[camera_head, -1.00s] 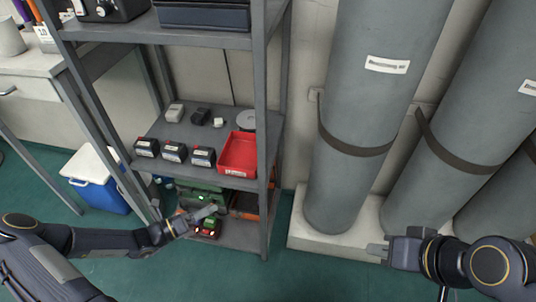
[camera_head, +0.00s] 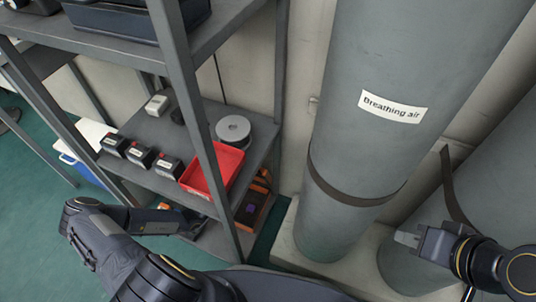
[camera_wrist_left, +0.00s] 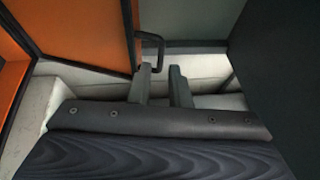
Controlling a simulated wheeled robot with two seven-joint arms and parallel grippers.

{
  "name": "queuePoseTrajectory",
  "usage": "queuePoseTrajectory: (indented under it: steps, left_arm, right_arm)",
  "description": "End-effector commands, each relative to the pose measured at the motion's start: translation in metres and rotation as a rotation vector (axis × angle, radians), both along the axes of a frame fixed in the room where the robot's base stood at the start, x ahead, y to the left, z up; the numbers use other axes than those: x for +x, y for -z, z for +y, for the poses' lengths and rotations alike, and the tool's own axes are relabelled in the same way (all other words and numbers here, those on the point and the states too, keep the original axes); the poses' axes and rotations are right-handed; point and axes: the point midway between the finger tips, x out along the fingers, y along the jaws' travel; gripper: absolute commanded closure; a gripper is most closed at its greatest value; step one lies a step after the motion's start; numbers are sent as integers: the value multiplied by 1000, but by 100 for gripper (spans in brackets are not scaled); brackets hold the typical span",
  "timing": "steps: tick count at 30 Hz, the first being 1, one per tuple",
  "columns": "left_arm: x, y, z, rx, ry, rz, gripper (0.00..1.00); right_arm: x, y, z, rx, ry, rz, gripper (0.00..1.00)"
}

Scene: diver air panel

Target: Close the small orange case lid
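The small orange case (camera_head: 244,217) sits on the lower shelf behind the front post, with a purple item inside. Its lid appears raised; orange also shows above it (camera_head: 262,181). In the left wrist view a large orange panel (camera_wrist_left: 85,32) with a black handle (camera_wrist_left: 152,48) fills the upper left. My left gripper (camera_wrist_left: 163,70) has its fingertips a little apart with nothing between them, just below the handle; contact is unclear. In the head view my left gripper is partly hidden by the shelf. My right gripper (camera_head: 403,239) is in front of the cylinders, away from the case.
The grey shelf unit holds a red tray (camera_head: 229,166), several small black boxes (camera_head: 140,157) and a grey disc (camera_head: 233,129) above the case. The shelf post (camera_head: 197,120) stands close to my left arm. Large grey cylinders (camera_head: 370,120) stand at right.

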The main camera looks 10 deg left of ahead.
Motion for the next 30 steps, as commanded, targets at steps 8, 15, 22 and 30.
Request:
queuePoseTrajectory:
  steps: [8, 15, 22, 30]
  left_arm:
    - [27, -2, -19, -5, 2, 0, 83]
    - [55, -6, -38, -2, 1, 1, 83]
    - [64, -9, -43, -2, 0, 1, 83]
    - [64, -9, -43, -1, 0, 2, 95]
  right_arm:
    - [0, 9, 0, 0, 0, 0, 83]
    - [0, 17, 0, 0, 0, 0, 83]
    - [0, 18, 0, 0, 0, 0, 83]
    - [0, 18, 0, 0, 0, 0, 83]
